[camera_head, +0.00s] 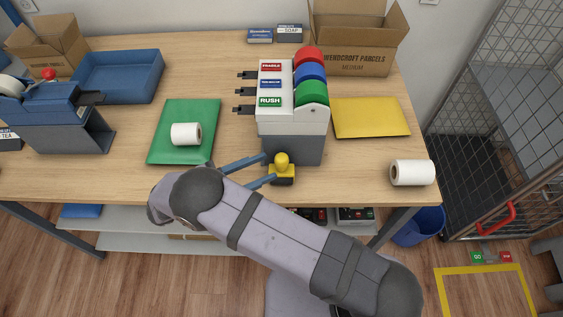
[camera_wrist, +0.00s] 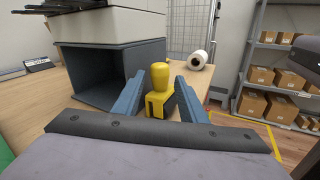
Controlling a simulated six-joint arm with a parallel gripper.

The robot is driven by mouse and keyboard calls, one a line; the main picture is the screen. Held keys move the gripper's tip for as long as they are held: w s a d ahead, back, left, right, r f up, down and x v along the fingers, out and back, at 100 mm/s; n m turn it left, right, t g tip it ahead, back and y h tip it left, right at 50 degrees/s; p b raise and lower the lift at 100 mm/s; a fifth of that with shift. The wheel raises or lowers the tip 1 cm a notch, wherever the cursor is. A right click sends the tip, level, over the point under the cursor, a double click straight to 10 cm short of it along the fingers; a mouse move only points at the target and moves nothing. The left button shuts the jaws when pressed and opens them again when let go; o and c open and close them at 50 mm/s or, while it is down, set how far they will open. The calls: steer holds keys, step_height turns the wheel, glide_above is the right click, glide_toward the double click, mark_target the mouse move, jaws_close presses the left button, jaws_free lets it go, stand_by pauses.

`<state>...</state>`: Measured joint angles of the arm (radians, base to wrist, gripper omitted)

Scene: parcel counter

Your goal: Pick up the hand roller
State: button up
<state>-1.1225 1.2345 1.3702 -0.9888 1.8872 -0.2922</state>
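The hand roller appears to be the small yellow tool with a rounded knob and dark lower part (camera_head: 282,160), upright near the front edge of the wooden counter. It also shows in the wrist view (camera_wrist: 159,76), centred between my fingers. My gripper (camera_head: 270,167) is open, with its two blue-grey fingers pointing at the tool from the left. In the wrist view my gripper (camera_wrist: 160,90) has one finger on each side of the tool. The fingertips are at its near side; I cannot tell whether either touches it. Its lower part is partly hidden in the wrist view.
A grey dispenser (camera_head: 292,125) with red, blue and green rolls stands just behind the tool. A white roll (camera_head: 411,172) lies to the right, another (camera_head: 185,134) on a green parcel (camera_head: 165,150). A yellow envelope (camera_head: 370,118) lies behind right. The counter between the tool and the right roll is clear.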

mark_target(271, 164)
steer(key=shift+r+p+x, duration=0.25)
steer(key=shift+p+x, duration=0.4)
steer(key=shift+x, duration=0.4)
steer(key=shift+w+d+f, duration=0.2)
steer(key=shift+w+d, duration=0.05)
steer(key=shift+d, duration=0.35)
steer(key=c, duration=0.9)
steer(key=shift+r, duration=0.1)
step_height(271, 164, up, 18)
steer(key=b, duration=0.4)
